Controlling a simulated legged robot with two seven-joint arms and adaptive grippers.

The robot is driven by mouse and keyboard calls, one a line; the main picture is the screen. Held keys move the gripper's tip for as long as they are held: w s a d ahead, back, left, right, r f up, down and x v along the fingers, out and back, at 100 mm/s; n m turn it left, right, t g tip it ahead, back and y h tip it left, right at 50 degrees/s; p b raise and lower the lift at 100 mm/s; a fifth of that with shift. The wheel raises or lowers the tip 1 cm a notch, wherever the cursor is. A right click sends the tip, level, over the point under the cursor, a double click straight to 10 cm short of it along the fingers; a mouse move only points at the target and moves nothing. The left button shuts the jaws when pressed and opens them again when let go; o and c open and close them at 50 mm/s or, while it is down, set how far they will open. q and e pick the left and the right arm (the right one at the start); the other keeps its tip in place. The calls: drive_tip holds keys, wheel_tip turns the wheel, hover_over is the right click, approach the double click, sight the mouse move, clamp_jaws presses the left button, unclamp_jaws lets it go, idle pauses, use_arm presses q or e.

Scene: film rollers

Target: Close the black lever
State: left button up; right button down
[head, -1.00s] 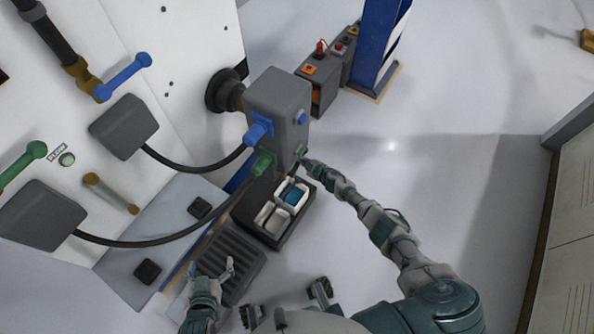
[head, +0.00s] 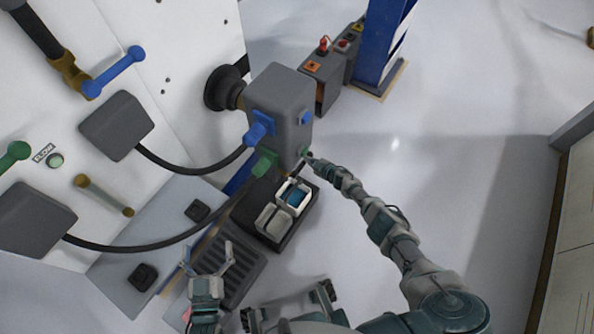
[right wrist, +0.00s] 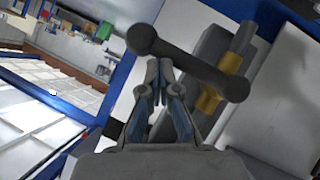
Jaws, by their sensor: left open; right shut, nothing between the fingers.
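The black lever (right wrist: 188,62) is a dark bar with rounded ends, lying across the upper middle of the right wrist view. Its right end sits by a brass fitting (right wrist: 212,98). I cannot make it out in the head view. My right gripper (right wrist: 164,70) is shut and empty, its fingertips just below the lever's left half; I cannot tell if they touch it. In the head view my right gripper (head: 308,157) is at the lower right side of the grey box (head: 281,100). My left gripper (head: 207,256) is open and empty above a dark grated tray (head: 243,285).
A dark tray (head: 310,216) with white bins stands below the grey box. A blue post (head: 383,45) stands behind. The floor at right is clear.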

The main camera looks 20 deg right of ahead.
drive_tip(key=shift+f, duration=0.1)
use_arm(q)
drive_tip(key=shift+w, duration=0.1)
idle(0.4)
drive_tip(key=s+a+f+g+y+p, duration=0.2)
drive_tip(key=s+a+f+g+p, duration=0.2)
drive_tip(key=s+f+g, duration=0.35)
drive_tip(key=s+a+f+g+y+p, duration=0.25)
drive_tip(key=s+f+g+p, duration=0.2)
drive_tip(key=s+g, duration=0.45)
wheel_tip(320, 180, down, 9)
drive_tip(key=t+p, duration=0.1)
drive_tip(key=p, duration=0.1)
use_arm(e)
drive_tip(key=s+d+r, duration=0.5)
drive_tip(key=s+r, duration=0.2)
drive_tip(key=r, duration=0.2)
drive_tip(key=shift+d+r, duration=0.15)
drive_tip(key=shift+d, duration=0.2)
use_arm(q)
drive_tip(key=shift+w+f, duration=0.1)
